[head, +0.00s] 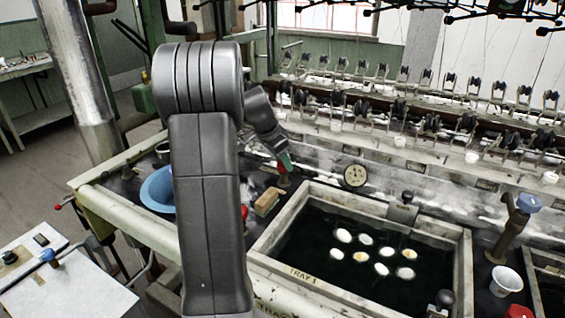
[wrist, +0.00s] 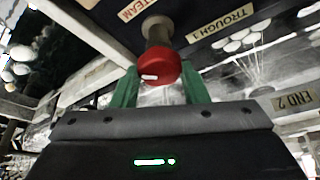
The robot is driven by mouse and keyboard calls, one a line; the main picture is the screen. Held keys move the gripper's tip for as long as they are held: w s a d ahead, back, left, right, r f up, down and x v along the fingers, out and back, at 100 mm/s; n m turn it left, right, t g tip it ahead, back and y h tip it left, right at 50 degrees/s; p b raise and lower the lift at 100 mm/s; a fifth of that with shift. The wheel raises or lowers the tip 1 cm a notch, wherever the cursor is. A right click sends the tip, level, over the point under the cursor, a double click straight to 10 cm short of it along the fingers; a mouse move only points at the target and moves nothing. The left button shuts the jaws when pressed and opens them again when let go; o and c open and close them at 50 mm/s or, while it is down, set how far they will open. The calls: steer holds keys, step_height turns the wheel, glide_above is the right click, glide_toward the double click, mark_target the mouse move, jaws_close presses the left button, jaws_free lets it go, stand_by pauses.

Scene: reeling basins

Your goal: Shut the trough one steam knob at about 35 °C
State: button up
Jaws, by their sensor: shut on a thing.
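The red steam knob (wrist: 158,68) sits on a brown stem in the wrist view, beside a plate reading "STEAM". My gripper (wrist: 159,76) has its green fingers on either side of the knob, shut on it. In the head view my gripper (head: 284,163) is at the back left of trough one (head: 460,262), mostly behind my arm, and the knob is hard to make out there. The round dial gauge (head: 355,177) stands at the trough's back edge; its reading is too small to tell. Several white and yellowish cocoons float in the dark water.
A wooden block (head: 268,202) and a blue bowl (head: 159,190) lie left of the trough. A white cup (head: 505,281) and a blue-topped tap (head: 519,222) stand at its right. Reeling rows run along the back. A white side table (head: 75,285) is at the lower left.

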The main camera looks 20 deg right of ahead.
steer(key=shift+m, duration=0.3)
steer(key=o, duration=1)
steer(key=shift+c, duration=0.2)
steer(key=w+v, duration=0.1)
steer(key=v, duration=1.2)
steer(key=shift+s+a+r+p, duration=0.2)
steer(key=shift+s+r+p, duration=0.15)
steer(key=shift+r+p, duration=0.05)
